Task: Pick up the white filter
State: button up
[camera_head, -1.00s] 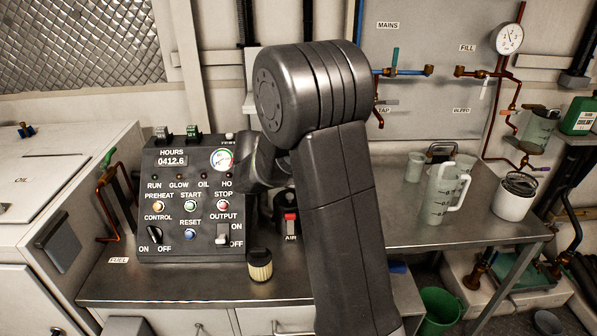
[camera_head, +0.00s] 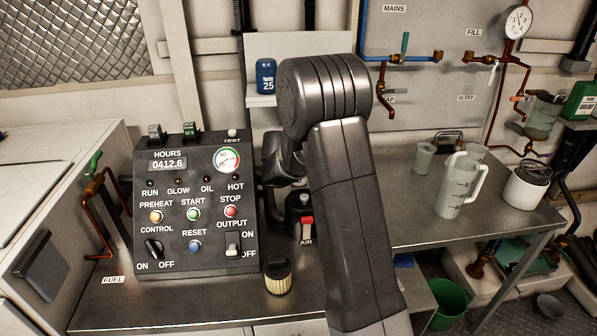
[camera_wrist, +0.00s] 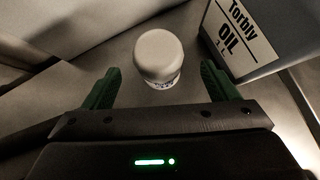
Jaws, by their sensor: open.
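A white cylinder with a rounded top and small print low on its side, which looks like the white filter (camera_wrist: 159,57), stands upright in the wrist view. My gripper (camera_wrist: 158,78) is open, with one green finger on each side of the near part of the cylinder. The jaws hold nothing, and I cannot tell if a finger touches it. In the head view my arm hides the gripper, and this white cylinder does not show. A different small filter (camera_head: 278,278), cream with a dark top, stands on the bench by the control panel.
A can marked Torbly OIL (camera_wrist: 237,42) stands close to the right of the white cylinder. A blue container (camera_head: 266,76) sits on a wall shelf (camera_head: 262,101). The control panel (camera_head: 180,255) is left of my arm; a clear jug (camera_head: 457,187) stands on the right bench (camera_head: 425,232).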

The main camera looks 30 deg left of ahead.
jog(key=shift+x, duration=2.95)
jog(key=shift+s+f, duration=0.1)
jog(key=shift+a, duration=0.1)
jog(key=c, duration=1.2)
